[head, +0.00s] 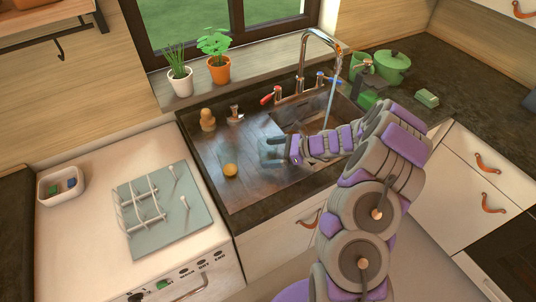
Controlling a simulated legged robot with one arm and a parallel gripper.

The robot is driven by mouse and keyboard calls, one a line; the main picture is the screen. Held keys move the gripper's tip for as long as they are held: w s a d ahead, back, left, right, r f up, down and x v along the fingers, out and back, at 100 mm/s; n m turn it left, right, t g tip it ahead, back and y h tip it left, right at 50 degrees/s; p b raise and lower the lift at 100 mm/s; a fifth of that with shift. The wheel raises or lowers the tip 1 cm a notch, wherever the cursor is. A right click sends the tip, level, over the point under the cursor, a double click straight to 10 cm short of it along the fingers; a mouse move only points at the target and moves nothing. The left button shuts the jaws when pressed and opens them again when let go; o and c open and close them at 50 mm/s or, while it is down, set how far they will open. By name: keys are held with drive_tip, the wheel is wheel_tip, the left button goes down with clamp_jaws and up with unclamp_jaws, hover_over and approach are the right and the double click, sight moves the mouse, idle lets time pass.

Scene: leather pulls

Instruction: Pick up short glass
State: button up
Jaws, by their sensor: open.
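My gripper (270,151) is over the dark drainboard left of the sink basin, pointing left. Its two bluish fingers are spread apart, one towards the window and one towards the front edge. A faint, see-through bluish patch shows around and between the fingertips. It may be the short glass, but its outline is too unclear to be sure, and I cannot tell whether the fingers touch it. No other short glass can be made out.
A yellow round object (230,170) lies on the drainboard (248,190), with a wooden figure (207,119) and a small stopper-like item (235,114) behind. The tap (306,62) runs into the basin (309,110). A dish rack (139,204) stands left; green pots (390,67) stand right.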

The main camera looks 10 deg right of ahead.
drive_tip(key=shift+x, duration=0.95)
drive_tip(key=c, duration=1.2)
drive_tip(key=shift+d+r, duration=0.1)
drive_tip(key=shift+c, duration=0.2)
